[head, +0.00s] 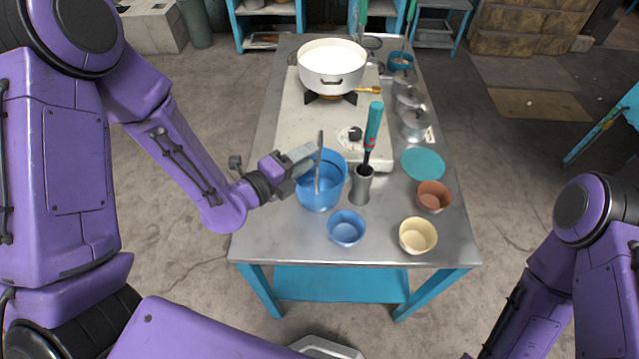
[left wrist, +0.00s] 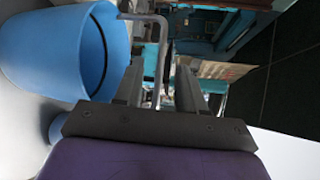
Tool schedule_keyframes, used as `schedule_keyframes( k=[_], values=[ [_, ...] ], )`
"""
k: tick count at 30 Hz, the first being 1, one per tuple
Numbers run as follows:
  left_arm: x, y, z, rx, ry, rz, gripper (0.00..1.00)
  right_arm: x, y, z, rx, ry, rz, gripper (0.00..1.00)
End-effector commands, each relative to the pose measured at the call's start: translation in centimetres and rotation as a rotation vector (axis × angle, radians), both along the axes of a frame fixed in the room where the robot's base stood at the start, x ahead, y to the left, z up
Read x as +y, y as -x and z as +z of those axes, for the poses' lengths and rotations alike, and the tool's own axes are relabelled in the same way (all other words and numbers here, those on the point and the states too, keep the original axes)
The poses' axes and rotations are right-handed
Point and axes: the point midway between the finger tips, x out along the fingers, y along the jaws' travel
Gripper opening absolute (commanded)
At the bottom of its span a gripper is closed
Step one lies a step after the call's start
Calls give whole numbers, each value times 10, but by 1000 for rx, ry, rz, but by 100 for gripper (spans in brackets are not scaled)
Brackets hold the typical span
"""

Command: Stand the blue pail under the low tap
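The blue pail (head: 318,198) stands upright on the metal table, left of the grey utensil holder. Its grey handle (head: 319,165) stands up over the opening. My left gripper (head: 304,157) is at the handle, above the pail's left rim. In the left wrist view, the handle (left wrist: 158,70) runs between my two fingers (left wrist: 160,88), with gaps on both sides, so the gripper looks open around it. The pail (left wrist: 50,50) is left of the fingers there. I cannot make out a low tap in either view. My right gripper is out of view.
A blue bowl (head: 346,229), a cream bowl (head: 417,236) and a brown bowl (head: 433,196) stand near the front. A holder (head: 361,187) with a green-handled tool is close right of the pail. Behind is a stove (head: 300,130) with a white pot (head: 332,68).

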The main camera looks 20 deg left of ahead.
Motion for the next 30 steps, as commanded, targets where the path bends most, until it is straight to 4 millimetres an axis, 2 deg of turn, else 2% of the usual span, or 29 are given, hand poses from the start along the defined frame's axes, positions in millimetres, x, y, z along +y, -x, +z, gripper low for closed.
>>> schedule_keyframes(
  k=[1,3,7,14,18,30],
  values=[
    [-6,-7,7,2,2,1,40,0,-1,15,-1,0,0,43],
    [-14,-18,7,3,4,1,40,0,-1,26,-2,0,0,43],
    [-22,-34,1,1,2,-2,40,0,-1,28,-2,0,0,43],
    [-24,-36,-3,1,1,-3,40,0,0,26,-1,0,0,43],
    [-24,-36,-3,1,1,-3,0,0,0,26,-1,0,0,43],
    [-24,-36,2,0,2,-4,0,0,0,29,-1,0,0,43]
  ],
)
